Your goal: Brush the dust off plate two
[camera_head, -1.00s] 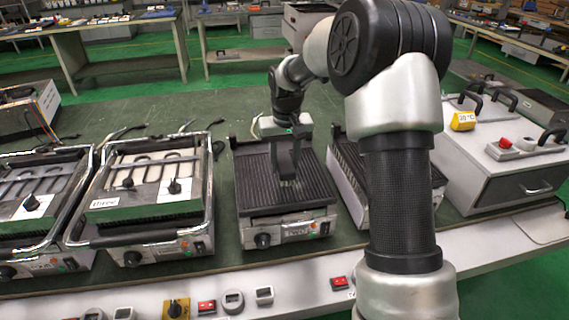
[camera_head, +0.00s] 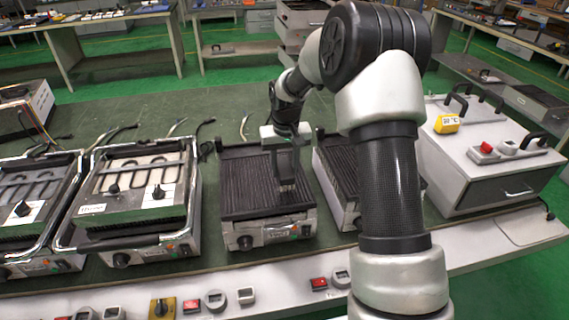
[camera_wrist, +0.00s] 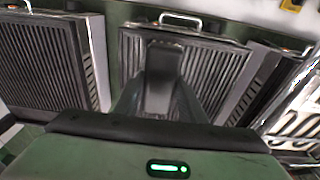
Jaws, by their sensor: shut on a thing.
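Plate two (camera_head: 240,180) is a dark ribbed hot plate on a steel base, with a small, barely legible label and a knob on its front, in the middle of the bench. My gripper (camera_head: 286,155) hangs over the plate's right half, pointing down. It is shut on a dark brush (camera_head: 288,187), whose lower end is at or just above the ribs; I cannot tell if it touches. In the wrist view the brush (camera_wrist: 163,75) is a dark upright block in front of ribbed plates. Dust is too fine to make out.
Another ribbed plate (camera_head: 340,165) stands close on the right, partly behind my arm. Plate three (camera_head: 120,215), with exposed heating coils, stands on the left. A grey box with handles (camera_head: 500,175) stands at the right. Switches (camera_head: 192,305) line the front edge.

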